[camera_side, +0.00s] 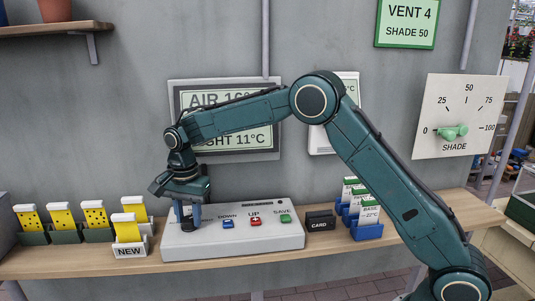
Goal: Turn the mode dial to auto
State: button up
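My gripper (187,222) points down over the left end of a white control box (235,241) on the wooden shelf. Its fingers reach down to the box top or just above it; I cannot tell whether they touch anything. No mode dial can be made out; the part of the box behind and under my gripper is hidden. To the right on the box are a blue DOWN button (228,224), a red UP button (256,221) and a green SAVE button (286,218). A wall display (273,147) reading AIR and a night temperature is partly covered by my arm.
Yellow cards in dark holders (65,224) and a NEW card holder (130,250) stand left of the box. A black CARD block (320,221) and blue card holders (366,232) stand right. A SHADE dial (452,132) with a green knob is on the wall.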

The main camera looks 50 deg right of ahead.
jog(key=c, duration=0.4)
jog(key=shift+n, duration=0.4)
jog(key=n, duration=1.2)
jog(key=shift+w+n, duration=0.1)
jog(key=shift+n, duration=0.2)
jog(key=n, duration=0.5)
jog(key=shift+g, duration=0.3)
jog(key=n, duration=0.5)
jog(key=shift+n, duration=0.3)
